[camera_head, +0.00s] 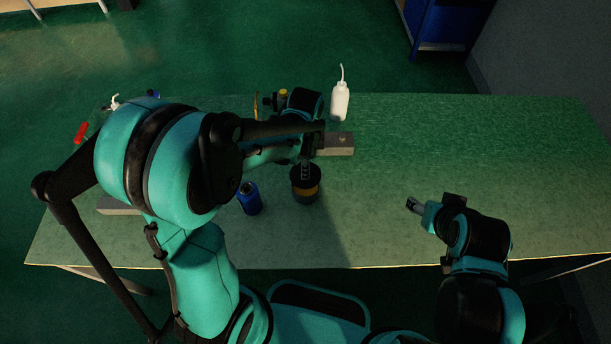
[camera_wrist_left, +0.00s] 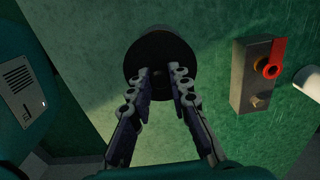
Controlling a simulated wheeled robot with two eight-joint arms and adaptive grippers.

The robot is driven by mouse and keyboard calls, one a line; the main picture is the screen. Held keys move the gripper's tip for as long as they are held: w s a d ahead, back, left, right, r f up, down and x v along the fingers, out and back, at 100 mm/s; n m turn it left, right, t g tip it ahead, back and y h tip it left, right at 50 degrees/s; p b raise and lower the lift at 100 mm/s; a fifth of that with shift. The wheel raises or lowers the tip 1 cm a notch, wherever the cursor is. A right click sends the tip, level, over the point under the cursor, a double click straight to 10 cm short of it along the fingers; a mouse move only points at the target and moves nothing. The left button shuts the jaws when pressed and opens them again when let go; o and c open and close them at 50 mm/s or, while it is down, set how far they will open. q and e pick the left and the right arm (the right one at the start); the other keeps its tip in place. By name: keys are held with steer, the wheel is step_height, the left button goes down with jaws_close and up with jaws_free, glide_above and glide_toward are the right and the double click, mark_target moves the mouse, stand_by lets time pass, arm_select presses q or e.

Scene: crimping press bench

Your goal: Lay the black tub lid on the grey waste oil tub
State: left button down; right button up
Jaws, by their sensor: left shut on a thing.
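The black tub lid (camera_head: 305,175) is a round dark disc over the grey waste oil tub (camera_head: 304,197), which has a yellow band. My left gripper (camera_head: 306,167) comes down from above and is shut on the lid near its middle.
A blue container (camera_head: 249,198) stands close left of the tub. A grey block (camera_head: 337,144) lies behind it, with a white squeeze bottle (camera_head: 340,102) farther back. A red part (camera_wrist_left: 275,57) shows on a block in the wrist view. The bench's right side is clear.

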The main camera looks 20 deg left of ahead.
arm_select(q)
step_height(320, 180, down, 4)
steer(key=shift+b, duration=0.8)
steer(key=shift+r, duration=0.1)
steer(key=shift+f+b, duration=0.55)
steer(key=shift+f, duration=0.1)
steer(key=c, duration=1.4)
jaws_free()
steer(key=shift+r, duration=0.1)
